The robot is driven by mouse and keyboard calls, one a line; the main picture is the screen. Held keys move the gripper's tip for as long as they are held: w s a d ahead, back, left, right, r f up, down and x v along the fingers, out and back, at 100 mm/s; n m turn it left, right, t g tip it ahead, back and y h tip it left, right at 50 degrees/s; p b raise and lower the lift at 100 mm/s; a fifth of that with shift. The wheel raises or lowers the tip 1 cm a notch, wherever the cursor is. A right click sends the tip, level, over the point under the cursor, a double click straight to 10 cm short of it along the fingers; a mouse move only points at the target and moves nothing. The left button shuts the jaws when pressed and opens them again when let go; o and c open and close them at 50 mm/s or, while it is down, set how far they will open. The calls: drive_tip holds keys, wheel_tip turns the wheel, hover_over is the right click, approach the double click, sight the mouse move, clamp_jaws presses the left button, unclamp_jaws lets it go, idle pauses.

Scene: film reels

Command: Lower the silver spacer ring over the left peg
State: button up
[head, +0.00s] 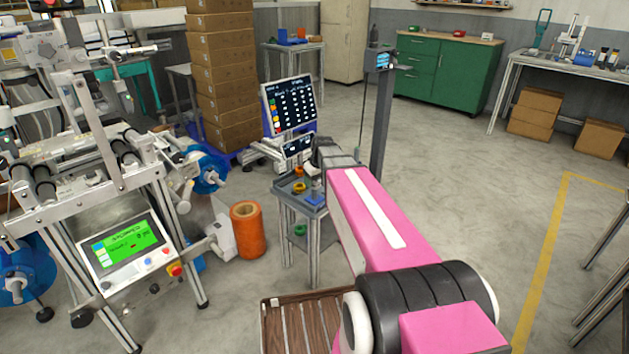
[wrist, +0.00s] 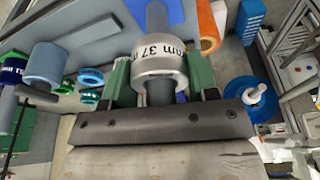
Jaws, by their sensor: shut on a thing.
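The silver spacer ring (wrist: 159,64), printed with "37" and "mm", is between the green fingers of my gripper (wrist: 160,78) in the wrist view. My gripper is shut on it. A grey peg (wrist: 157,17) shows on both sides of the ring, so the ring appears to be around it. In the head view, my arm reaches to the small grey stand (head: 311,208); the silver ring cannot be made out there.
Green and blue rings (wrist: 91,77) lie beside the pegs. A yellow ring (head: 299,187) lies on the stand. A screen (head: 290,105) stands behind it, an orange roll (head: 248,231) to its left, and a machine (head: 125,250) further left.

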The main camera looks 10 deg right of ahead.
drive_tip(key=shift+f, duration=0.15)
drive_tip(key=o, duration=1.3)
drive_tip(key=v, duration=1.1)
drive_tip(key=shift+f, duration=0.15)
drive_tip(key=s+f+m+g, duration=0.1)
drive_tip(key=s+f, duration=0.4)
drive_tip(key=s, duration=0.1)
drive_tip(key=s+a+f+m+g+h, duration=0.1)
drive_tip(key=s+f+m, duration=0.1)
drive_tip(key=s+f, duration=0.4)
drive_tip(key=s+f+m, duration=0.2)
drive_tip(key=s+f, duration=0.4)
drive_tip(key=shift+s+a+f+g, duration=0.2)
drive_tip(key=shift+s+g, duration=0.1)
drive_tip(key=shift+g, duration=0.1)
